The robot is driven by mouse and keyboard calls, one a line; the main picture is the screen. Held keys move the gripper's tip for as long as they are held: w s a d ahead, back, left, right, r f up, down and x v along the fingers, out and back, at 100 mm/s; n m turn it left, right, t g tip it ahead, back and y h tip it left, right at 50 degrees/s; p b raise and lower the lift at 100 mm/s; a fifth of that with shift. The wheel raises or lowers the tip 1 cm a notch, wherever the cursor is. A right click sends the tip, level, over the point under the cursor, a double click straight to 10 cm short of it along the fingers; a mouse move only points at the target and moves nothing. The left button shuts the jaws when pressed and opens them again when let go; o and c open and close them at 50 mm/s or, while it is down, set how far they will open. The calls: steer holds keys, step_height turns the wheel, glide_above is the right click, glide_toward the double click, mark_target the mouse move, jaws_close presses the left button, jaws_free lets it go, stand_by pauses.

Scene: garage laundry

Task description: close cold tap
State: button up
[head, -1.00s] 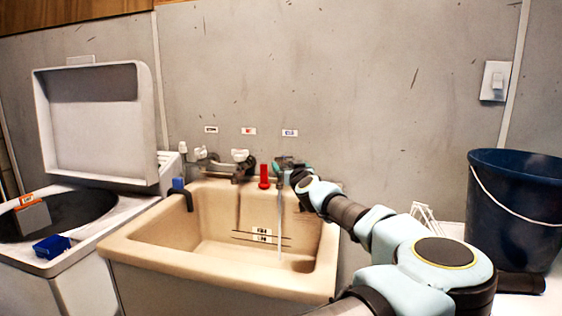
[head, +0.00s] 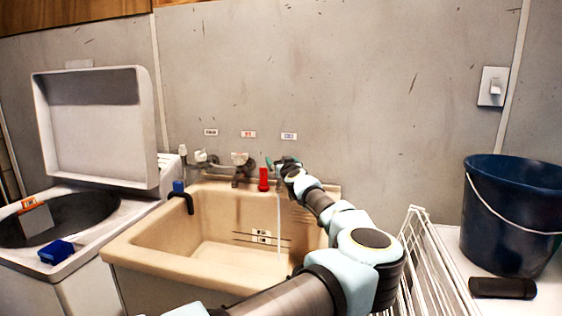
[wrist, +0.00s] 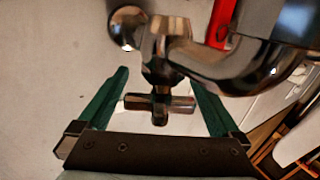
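The right-hand tap on the wall above the sink is mostly hidden behind my gripper (head: 283,163) in the head view. A thin stream of water (head: 279,225) falls below it into the beige sink (head: 135,246). In the wrist view, the tap's dark metal cross handle (wrist: 160,104) lies between the green fingers of my gripper (wrist: 158,78). The fingers are spread wide, one on each side of the handle. They look apart from it, with no clear contact. The shiny curved tap body (wrist: 235,65) is just beyond.
A red item (head: 263,179) stands on the sink's back rim, left of my gripper. A second tap (head: 240,160) is further left. A washer with raised lid (head: 95,130) stands left. A white wire rack (head: 425,265) and blue bucket (head: 512,215) are right.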

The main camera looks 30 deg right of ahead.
steer(key=c, duration=1.1)
steer(key=shift+w+a+r+h, duration=0.1)
steer(key=shift+h, duration=0.2)
steer(key=m+g+h+b, duration=0.2)
steer(key=m+h+b, duration=0.1)
steer(key=f+m+g+h+b, duration=0.1)
steer(key=h+b, duration=0.1)
steer(key=shift+d+f, duration=0.1)
steer(key=shift+d, duration=0.15)
steer(key=shift+s+d+r+m+g+h, duration=0.15)
steer(key=shift+d+r+m+g+h, duration=0.05)
steer(key=shift+m+g+h, duration=0.25)
steer(key=shift+s+d+r+m+g+h, duration=0.15)
steer(key=shift+m+g+h, duration=0.15)
steer(key=shift+h, duration=0.25)
